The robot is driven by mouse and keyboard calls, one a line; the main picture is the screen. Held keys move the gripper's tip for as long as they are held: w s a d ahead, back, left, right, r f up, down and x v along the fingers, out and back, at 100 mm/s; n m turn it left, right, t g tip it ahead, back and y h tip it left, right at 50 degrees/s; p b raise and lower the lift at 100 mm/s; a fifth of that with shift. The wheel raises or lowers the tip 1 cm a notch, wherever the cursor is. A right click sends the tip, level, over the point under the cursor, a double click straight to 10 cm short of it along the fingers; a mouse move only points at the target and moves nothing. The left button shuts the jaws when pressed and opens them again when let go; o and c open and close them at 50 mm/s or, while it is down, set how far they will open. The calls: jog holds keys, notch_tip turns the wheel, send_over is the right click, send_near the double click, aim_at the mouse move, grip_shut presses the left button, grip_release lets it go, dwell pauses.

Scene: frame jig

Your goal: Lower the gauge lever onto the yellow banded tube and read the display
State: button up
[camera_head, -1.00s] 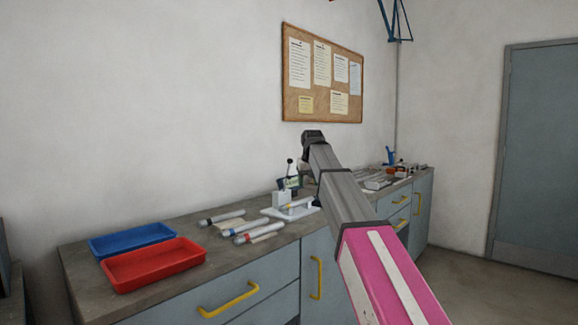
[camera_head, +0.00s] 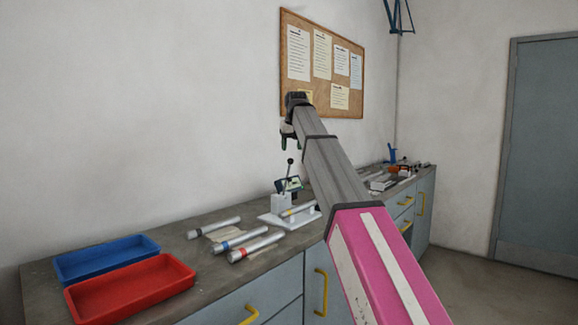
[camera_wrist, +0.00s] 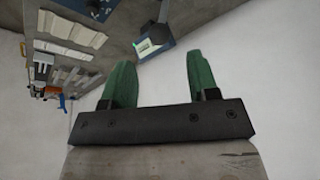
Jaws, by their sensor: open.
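The gauge (camera_head: 281,203) stands on the bench with a white base, a small display and a lever ending in a black knob (camera_head: 290,161). The lever stands up, with its knob raised above the tube. A silver tube with a yellow band (camera_head: 299,210) lies on the gauge base. The display (camera_wrist: 147,46) is lit in the wrist view, but its text is too small to read. My gripper (camera_head: 291,146) is above the knob, apart from it. In the wrist view its green fingers (camera_wrist: 160,75) are spread with nothing between them.
Several silver tubes lie left of the gauge, one with a blue band (camera_head: 239,240) and one with a red band (camera_head: 256,246). A blue tray (camera_head: 106,257) and a red tray (camera_head: 130,289) sit at the left. Other items lie along the bench at right.

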aim_at(290, 160)
jog(key=x, duration=0.9)
jog(key=shift+w, duration=0.1)
jog(key=c, duration=0.7)
